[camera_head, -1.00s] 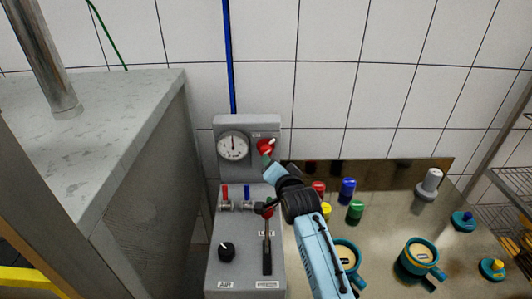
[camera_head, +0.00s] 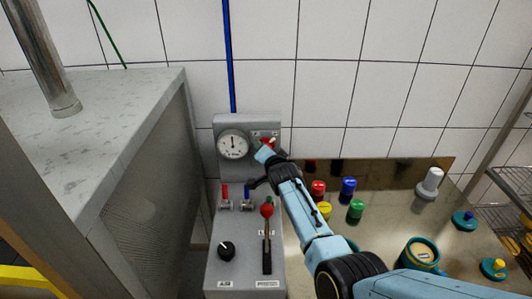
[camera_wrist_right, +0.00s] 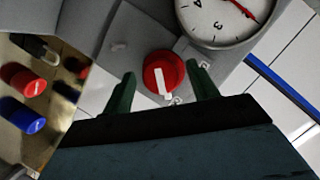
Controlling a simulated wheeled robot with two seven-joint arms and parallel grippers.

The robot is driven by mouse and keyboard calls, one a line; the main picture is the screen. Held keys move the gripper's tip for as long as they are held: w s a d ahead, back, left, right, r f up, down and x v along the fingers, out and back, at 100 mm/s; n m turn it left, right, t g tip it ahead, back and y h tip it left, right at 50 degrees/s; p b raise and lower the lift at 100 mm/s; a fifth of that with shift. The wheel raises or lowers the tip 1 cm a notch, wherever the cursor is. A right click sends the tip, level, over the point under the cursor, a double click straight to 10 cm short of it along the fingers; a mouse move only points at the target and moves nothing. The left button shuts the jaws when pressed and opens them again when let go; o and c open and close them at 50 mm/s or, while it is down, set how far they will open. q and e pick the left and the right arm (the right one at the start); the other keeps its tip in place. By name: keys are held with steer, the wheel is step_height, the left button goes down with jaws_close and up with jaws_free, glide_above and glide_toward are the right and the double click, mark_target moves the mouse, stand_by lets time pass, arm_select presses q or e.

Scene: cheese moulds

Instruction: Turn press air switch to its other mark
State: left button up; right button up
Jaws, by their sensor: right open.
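A red round knob (camera_wrist_right: 152,82) with a white pointer bar sits on the grey panel beside the dial gauge; in the head view the knob (camera_head: 268,141) is partly covered by my gripper. A black knob (camera_head: 226,249) with a light mark sits lower on the grey control box, above a label that seems to read AIR. My right gripper (camera_wrist_right: 162,71) is open, with one dark green finger on each side of the red knob. In the head view my right gripper (camera_head: 264,153) is at the upper panel. Contact with the knob cannot be told. My left gripper is not in view.
The gauge (camera_head: 233,146) is left of the red knob. Small red and blue toggles (camera_head: 246,196) and a red-topped lever (camera_head: 267,212) stand on the box below. Coloured caps (camera_head: 348,187) and teal moulds (camera_head: 421,252) stand on the bench at right. A grey-topped cabinet (camera_head: 100,120) is at left.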

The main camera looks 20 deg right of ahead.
steer(key=shift+w+f, duration=0.1)
steer(key=shift+w, duration=0.4)
steer(key=shift+s, duration=0.1)
steer(key=c, duration=0.8)
steer(key=shift+f, duration=0.1)
